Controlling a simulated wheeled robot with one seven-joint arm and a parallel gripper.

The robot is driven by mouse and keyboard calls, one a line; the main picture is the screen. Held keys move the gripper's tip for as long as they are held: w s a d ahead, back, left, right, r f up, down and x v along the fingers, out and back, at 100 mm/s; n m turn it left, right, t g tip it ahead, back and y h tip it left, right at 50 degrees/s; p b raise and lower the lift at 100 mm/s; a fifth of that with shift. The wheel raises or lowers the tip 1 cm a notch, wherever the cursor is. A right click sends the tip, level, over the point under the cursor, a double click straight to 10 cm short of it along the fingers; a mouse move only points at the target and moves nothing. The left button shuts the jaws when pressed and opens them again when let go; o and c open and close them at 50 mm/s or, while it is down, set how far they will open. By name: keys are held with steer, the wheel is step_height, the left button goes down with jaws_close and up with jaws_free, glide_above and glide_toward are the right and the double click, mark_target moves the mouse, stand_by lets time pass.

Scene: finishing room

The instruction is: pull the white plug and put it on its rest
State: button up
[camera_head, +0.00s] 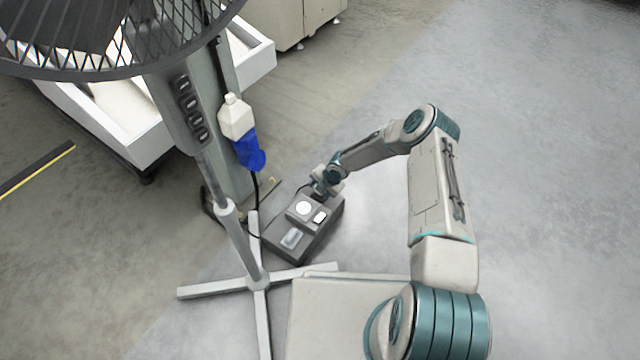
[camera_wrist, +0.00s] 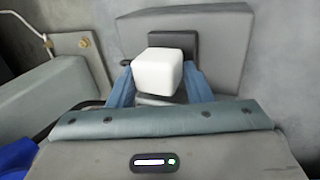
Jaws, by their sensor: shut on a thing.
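The white plug (camera_wrist: 158,72) shows in the wrist view as a white block between the two blue fingers of my gripper (camera_wrist: 160,88). The fingers are shut on it. Behind it are a dark square (camera_wrist: 202,48) and a grey panel (camera_wrist: 225,30); I cannot tell whether the plug touches the dark square or stands clear of it. In the head view my gripper (camera_head: 325,188) is low, at the far end of a grey box (camera_head: 315,238) on the floor, and it hides the plug there. I cannot make out which part is the rest.
The box top carries a white disc (camera_head: 304,208), a small white square (camera_head: 320,217) and a pale rectangle (camera_head: 291,239). A fan stand (camera_head: 235,240) with spread feet is left of it. Floor at right is clear.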

mark_target(321, 200)
steer(key=f, duration=0.1)
steer(key=s+f, duration=0.1)
steer(key=s, duration=0.1)
steer(key=shift+s+d+f+g, duration=0.2)
steer(key=shift+d+f+g, duration=0.1)
steer(key=shift+f, duration=0.1)
steer(key=shift+w+m, duration=0.1)
steer(key=shift+m, duration=0.2)
steer(key=o, duration=1.2)
steer(key=shift+r, duration=0.1)
steer(key=shift+c, duration=0.2)
steer(key=shift+w, duration=0.1)
steer(key=shift+d+r, duration=0.1)
steer(key=shift+s+d+r+p, duration=0.15)
steer(key=shift+s+r+p, duration=0.15)
steer(key=shift+p, duration=0.25)
steer(key=shift+c, duration=0.2)
steer(key=shift+w+d+r+p, duration=0.25)
steer(key=shift+r+p, duration=0.05)
steer(key=shift+p, duration=0.2)
steer(key=shift+o, duration=0.8)
steer(key=w+a+r+p+v, duration=0.1)
steer(key=w+p+v, duration=0.1)
steer(key=v, duration=1.2)
steer(key=shift+s+a+p, duration=0.15)
steer(key=shift+a+p, duration=0.15)
steer(key=shift+p, duration=0.45)
